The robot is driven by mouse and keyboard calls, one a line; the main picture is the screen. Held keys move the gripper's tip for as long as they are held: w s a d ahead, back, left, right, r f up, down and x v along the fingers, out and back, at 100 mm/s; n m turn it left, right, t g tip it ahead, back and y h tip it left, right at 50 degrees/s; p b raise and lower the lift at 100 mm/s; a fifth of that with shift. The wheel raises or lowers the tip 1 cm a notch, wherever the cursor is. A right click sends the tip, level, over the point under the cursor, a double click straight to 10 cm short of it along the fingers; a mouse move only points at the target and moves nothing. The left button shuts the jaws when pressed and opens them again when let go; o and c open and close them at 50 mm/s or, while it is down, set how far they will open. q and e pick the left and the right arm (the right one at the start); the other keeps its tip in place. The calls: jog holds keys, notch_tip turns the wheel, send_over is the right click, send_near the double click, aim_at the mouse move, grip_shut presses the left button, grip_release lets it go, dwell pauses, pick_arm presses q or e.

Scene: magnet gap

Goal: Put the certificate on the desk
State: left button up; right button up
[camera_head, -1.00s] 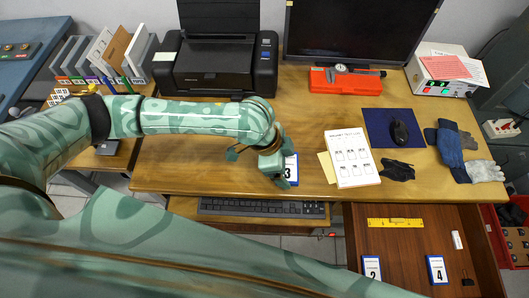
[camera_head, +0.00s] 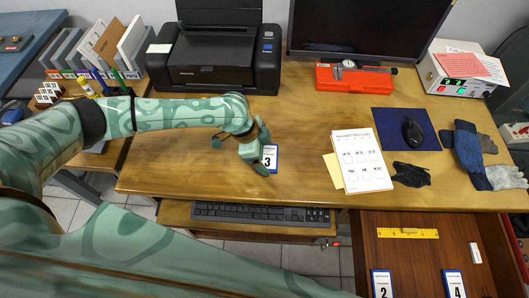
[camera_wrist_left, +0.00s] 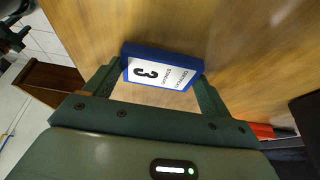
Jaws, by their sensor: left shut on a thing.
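A white card with a blue edge and a large 3 (camera_head: 270,158), the certificate in my grip, also shows in the left wrist view (camera_wrist_left: 162,69). My left gripper (camera_head: 263,153) is shut on it, with one finger at each end of the card. The card is over the front middle of the wooden desk (camera_head: 175,165); I cannot tell if it touches the desktop. Two similar cards, numbered 2 (camera_head: 382,284) and 4 (camera_head: 454,284), lie in the open drawer (camera_head: 415,258).
A printer (camera_head: 215,62) and a red case (camera_head: 352,78) stand at the back. A keyboard (camera_head: 260,214) sits below the front edge.

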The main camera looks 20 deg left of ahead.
pick_arm(q)
jog(key=o, duration=0.9)
jog(key=shift+c, duration=0.2)
jog(key=p+v, duration=0.4)
jog(key=v, duration=0.8)
